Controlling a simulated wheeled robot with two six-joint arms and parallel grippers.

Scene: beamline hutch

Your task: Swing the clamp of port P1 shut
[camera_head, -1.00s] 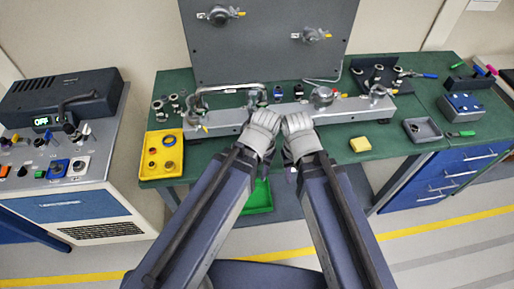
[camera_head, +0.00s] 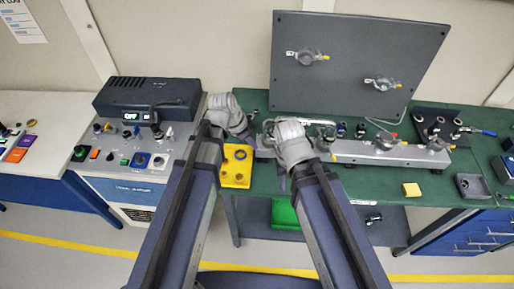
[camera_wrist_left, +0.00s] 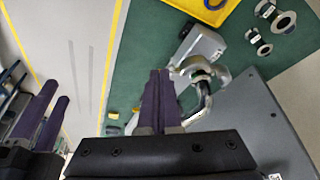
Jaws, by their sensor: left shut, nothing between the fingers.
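The grey port bar (camera_head: 350,150) lies along the green bench with several round clamped ports, among them a middle clamp (camera_head: 385,141) and a right clamp (camera_head: 437,143). The port labels are too small to read, so I cannot tell which is P1. The bar's left end is hidden by my right gripper (camera_head: 282,172) in the head view. In the left wrist view, the bar's end (camera_wrist_left: 204,47) and a round metal clamp (camera_wrist_left: 205,68) are beside the fingertips of my left gripper (camera_wrist_left: 160,74), which is shut and empty. My right gripper's two fingers appear apart there.
A yellow tray (camera_head: 236,175) sits at the bench's left end, and a yellow block (camera_head: 412,189) lies in front. A control unit (camera_head: 150,105) stands at left.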

